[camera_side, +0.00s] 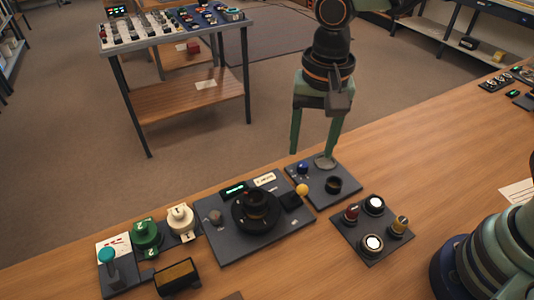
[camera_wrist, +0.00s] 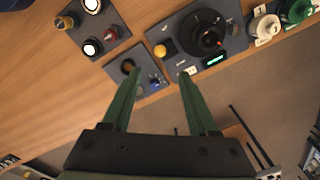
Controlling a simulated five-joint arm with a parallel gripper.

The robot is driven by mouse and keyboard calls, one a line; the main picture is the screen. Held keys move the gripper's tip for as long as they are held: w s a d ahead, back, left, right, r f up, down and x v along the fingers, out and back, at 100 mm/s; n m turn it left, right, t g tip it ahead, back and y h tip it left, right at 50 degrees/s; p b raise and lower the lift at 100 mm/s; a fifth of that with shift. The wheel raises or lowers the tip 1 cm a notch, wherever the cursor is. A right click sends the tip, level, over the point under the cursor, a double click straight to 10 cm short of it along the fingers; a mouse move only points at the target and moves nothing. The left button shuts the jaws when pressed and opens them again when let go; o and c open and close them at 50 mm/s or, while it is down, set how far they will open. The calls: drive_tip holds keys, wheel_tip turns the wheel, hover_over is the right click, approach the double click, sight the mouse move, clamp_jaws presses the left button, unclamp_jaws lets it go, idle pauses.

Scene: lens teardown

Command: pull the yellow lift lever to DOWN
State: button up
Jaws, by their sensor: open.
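The yellow lift lever shows as a yellow ball knob (camera_side: 302,189) at the right edge of the dark centre panel (camera_side: 222,247), beside a black block. In the wrist view the yellow knob (camera_wrist: 160,51) lies just beyond and between my fingertips. My gripper (camera_side: 311,158) is open and empty, pointing down above the back of the small panel to the right of the lever. It also shows in the wrist view (camera_wrist: 158,75), with both green fingers apart. Neither finger appears to touch the lever. I cannot read any DOWN mark.
A large black dial (camera_side: 256,210) sits left of the lever. A small panel with a blue knob (camera_side: 303,167) and a black knob (camera_side: 333,184) lies under my gripper. A panel with several knobs (camera_side: 372,262) is nearer right. Green (camera_side: 146,236) and cream (camera_side: 181,221) knobs stand left.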

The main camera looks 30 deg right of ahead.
sight(303, 186)
wheel_tip(303, 186, down, 11)
drive_tip(key=shift+w+a, duration=0.1)
drive_tip(key=shift+a, duration=0.05)
idle(0.4)
clamp_jaws()
drive_tip(key=shift+r, duration=0.1)
idle(1.1)
